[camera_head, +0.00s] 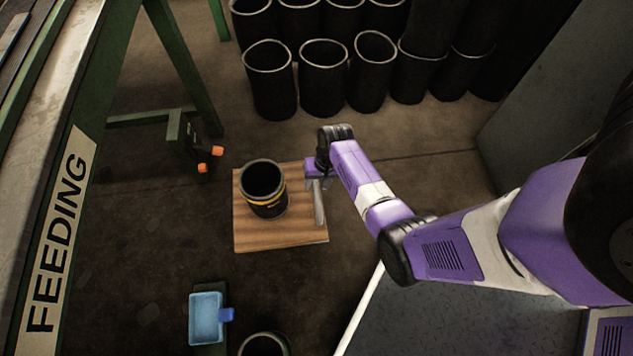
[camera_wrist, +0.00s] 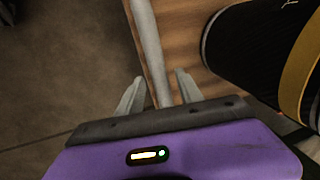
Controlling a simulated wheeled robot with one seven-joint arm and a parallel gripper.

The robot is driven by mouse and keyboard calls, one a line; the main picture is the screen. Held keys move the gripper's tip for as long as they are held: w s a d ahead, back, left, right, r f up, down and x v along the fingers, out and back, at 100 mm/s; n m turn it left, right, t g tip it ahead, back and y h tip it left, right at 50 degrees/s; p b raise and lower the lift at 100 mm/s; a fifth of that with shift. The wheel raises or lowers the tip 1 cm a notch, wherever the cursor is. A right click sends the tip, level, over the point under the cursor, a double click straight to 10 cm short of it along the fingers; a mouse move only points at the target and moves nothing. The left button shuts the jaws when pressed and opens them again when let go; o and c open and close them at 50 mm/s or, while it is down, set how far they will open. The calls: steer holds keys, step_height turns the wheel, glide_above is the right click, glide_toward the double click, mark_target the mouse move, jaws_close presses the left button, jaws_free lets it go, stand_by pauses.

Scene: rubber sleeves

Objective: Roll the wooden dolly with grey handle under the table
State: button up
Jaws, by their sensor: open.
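The wooden dolly (camera_head: 285,236) stands on the dark floor, right of the table. A black, open-topped sleeve with a yellow band (camera_head: 266,203) stands on it; its side also shows in the wrist view (camera_wrist: 255,60). The grey handle (camera_head: 319,205) is at the dolly's right edge. My gripper (camera_head: 318,182) is at the handle's far end. In the wrist view my gripper (camera_wrist: 158,88) is open, with the handle (camera_wrist: 150,45) running between its two fingers. I see gaps beside the handle. The green-framed table (camera_head: 75,130) marked FEEDING is at the left.
Several black sleeves (camera_head: 323,85) stand in rows at the back. A green table leg with orange-tipped parts (camera_head: 203,160) is left of the dolly. A blue tray (camera_head: 206,318) and another round container (camera_head: 264,346) are at the front.

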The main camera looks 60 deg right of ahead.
jaws_close()
stand_by(1.3)
